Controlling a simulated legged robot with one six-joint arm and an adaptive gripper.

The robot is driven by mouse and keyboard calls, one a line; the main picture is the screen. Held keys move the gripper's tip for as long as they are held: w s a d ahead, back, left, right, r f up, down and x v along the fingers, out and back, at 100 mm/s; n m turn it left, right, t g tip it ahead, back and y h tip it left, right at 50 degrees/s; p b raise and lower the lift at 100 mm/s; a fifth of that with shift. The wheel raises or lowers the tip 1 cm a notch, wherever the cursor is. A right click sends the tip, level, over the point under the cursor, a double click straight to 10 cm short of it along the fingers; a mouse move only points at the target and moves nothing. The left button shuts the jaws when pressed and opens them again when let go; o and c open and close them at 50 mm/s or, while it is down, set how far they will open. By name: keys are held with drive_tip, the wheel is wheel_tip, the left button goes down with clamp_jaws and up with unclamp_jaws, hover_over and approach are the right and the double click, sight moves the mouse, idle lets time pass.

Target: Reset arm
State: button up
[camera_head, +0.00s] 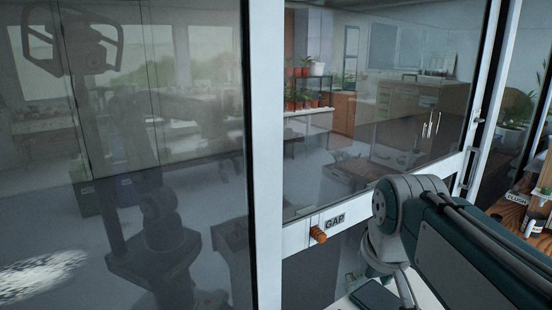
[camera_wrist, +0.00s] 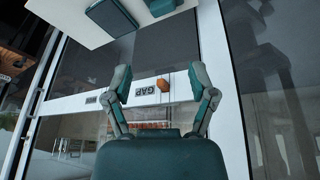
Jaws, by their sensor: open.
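My arm (camera_head: 480,250) comes in from the right in the head view and is bent at a grey joint in front of the glass. The gripper itself cannot be made out there. In the wrist view my gripper (camera_wrist: 160,72) is open, with its two fingers spread wide and nothing held. An orange knob (camera_head: 318,234) sits on the pale rail beside a label reading GAP (camera_head: 335,221). In the wrist view the knob (camera_wrist: 164,85) appears in the space between the fingers, apart from both. Its distance from them is hard to judge.
A pale upright frame post (camera_head: 266,150) and glass panes stand close in front. The left pane (camera_head: 165,150) carries a reflection of a robot. Beyond the glass are potted plants (camera_head: 307,98) on a rack and cabinets (camera_head: 425,115). A wooden surface (camera_head: 512,212) lies at the right.

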drive_tip(key=s+f+m+t, duration=0.1)
drive_tip(key=s+f, duration=0.7)
drive_tip(key=s, duration=0.3)
drive_tip(key=shift+d+f+m, duration=0.25)
drive_tip(key=shift+f+m, duration=0.05)
drive_tip(key=shift+m, duration=0.1)
